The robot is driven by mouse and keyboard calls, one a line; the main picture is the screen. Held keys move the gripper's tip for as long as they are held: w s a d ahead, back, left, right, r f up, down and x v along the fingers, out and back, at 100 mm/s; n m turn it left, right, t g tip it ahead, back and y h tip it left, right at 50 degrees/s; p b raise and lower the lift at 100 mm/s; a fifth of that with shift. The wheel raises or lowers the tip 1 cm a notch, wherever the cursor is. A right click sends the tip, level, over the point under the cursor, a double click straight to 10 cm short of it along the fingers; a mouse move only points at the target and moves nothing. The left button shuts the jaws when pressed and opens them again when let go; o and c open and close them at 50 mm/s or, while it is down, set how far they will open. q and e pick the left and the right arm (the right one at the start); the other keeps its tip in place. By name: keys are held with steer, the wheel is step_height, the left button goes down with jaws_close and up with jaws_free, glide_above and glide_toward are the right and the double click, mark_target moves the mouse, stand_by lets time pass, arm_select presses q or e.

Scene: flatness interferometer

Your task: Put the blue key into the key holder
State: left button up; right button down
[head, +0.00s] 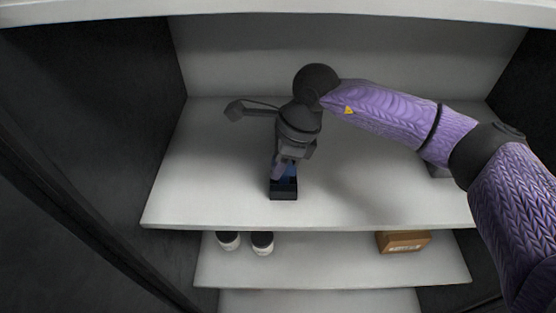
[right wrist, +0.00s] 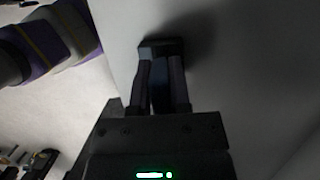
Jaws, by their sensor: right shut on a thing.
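My right gripper (head: 284,174) points down over the middle front of the upper shelf and is shut on the blue key (head: 290,169). Only a little blue shows between the fingers. The key holder (head: 284,194), a small black block, stands on the shelf directly under the fingertips. In the right wrist view, the dark blue key (right wrist: 160,92) lies between the two fingers, and the dark holder (right wrist: 161,46) is at their tips. I cannot tell whether the key's lower end is inside the holder or just above it. My left gripper is not in view.
The upper shelf (head: 200,180) is largely clear around the holder, with dark side walls and a front edge close by. A grey object (head: 438,172) is partly hidden behind my right arm. The lower shelf holds two dark-topped white jars (head: 262,243) and a brown box (head: 403,241).

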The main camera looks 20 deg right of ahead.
steer(key=shift+f+b, duration=0.4)
steer(key=shift+f, duration=0.15)
steer(key=shift+c, duration=2.4)
jaws_free()
steer(key=p+v, duration=0.2)
steer(key=v, duration=0.8)
